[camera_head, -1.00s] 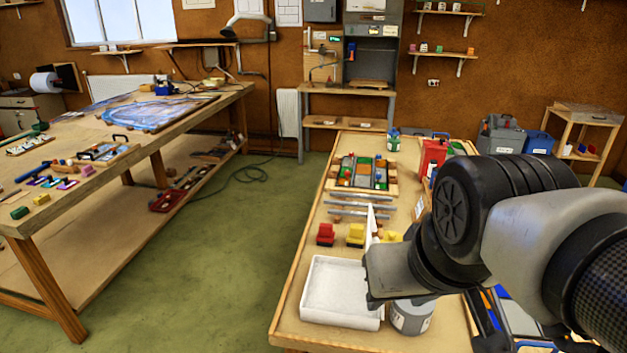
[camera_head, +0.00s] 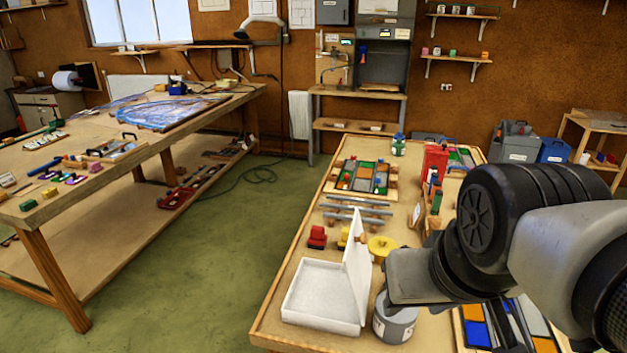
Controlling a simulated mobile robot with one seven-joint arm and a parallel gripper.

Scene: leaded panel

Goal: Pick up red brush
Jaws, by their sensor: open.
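A small red block-like thing (camera_head: 317,237), which looks like the red brush, lies on the right-hand bench (camera_head: 262,325), behind the white box (camera_head: 318,292). It is too small to tell its bristles from its handle. A similar yellow one (camera_head: 343,238) is beside it, partly hidden by the box's upright white panel. My gripper (camera_head: 412,277) is over the bench, to the right of the panel and nearer than the red thing. It is open and apart from the red thing. Its fingers are not clearly visible, and my arm hides the bench's right side.
A grey can (camera_head: 394,322) stands just below my gripper. Metal bars (camera_head: 358,210), a tray of coloured blocks (camera_head: 363,178) and a red container (camera_head: 435,160) lie farther back. Green floor (camera_head: 215,255) is free between this bench and the long left table (camera_head: 70,215).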

